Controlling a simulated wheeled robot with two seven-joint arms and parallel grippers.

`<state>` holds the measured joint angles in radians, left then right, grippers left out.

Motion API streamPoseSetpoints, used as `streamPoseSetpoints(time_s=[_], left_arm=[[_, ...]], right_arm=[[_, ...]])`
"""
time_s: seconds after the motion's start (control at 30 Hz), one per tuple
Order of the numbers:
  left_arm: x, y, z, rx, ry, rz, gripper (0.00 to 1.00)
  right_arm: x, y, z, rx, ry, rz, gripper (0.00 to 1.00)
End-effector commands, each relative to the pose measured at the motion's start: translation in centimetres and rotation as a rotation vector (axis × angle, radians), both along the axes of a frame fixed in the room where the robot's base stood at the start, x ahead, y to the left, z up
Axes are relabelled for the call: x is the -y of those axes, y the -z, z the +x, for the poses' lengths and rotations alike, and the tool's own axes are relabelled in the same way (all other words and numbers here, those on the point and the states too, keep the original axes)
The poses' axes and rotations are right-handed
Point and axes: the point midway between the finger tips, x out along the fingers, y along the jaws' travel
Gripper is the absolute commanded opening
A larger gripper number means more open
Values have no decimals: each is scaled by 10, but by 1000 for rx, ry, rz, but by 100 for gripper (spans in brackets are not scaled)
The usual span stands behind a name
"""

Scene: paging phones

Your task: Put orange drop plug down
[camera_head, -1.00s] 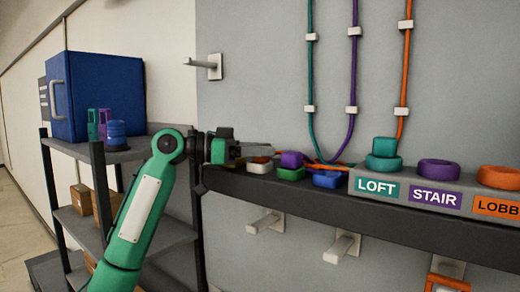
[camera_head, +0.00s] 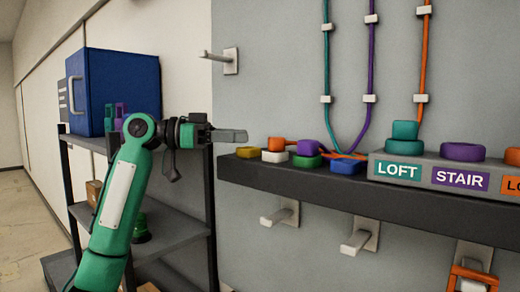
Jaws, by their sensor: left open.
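The orange drop plug (camera_head: 283,144) rests on the shelf ledge, at or on the white block (camera_head: 275,156). An orange cord runs from it to the right along the ledge. My left gripper (camera_head: 240,136) is open and empty, just left of the plug and a little above the ledge, apart from the plug. The purple plug (camera_head: 311,147) sits on the green block (camera_head: 307,161). A teal plug (camera_head: 404,131) stands in the LOFT socket. My right gripper is not in view.
A yellow block (camera_head: 249,152) lies at the ledge's left end, a blue block (camera_head: 348,167) further right. The STAIR socket (camera_head: 462,151) is empty. Pegs (camera_head: 280,214) stick out below the ledge (camera_head: 330,187). A blue cabinet (camera_head: 120,85) stands on the rack at left.

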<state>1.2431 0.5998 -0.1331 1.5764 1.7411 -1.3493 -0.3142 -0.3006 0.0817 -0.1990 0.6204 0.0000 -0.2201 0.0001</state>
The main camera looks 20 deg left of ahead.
Motion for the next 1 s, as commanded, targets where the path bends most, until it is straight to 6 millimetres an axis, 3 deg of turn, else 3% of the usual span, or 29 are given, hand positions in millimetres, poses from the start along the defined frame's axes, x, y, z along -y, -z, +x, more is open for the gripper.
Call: streamPoseSetpoints(time_s=[0.1, 0.3, 1.0], left_arm=[[-17, 1, -8, 1, -1, 0, 54], [-29, -2, -14, 0, 0, -1, 54], [-29, -2, -14, 0, 1, 0, 54]], right_arm=[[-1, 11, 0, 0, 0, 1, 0], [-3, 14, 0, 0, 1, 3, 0], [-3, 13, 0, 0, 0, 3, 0]])
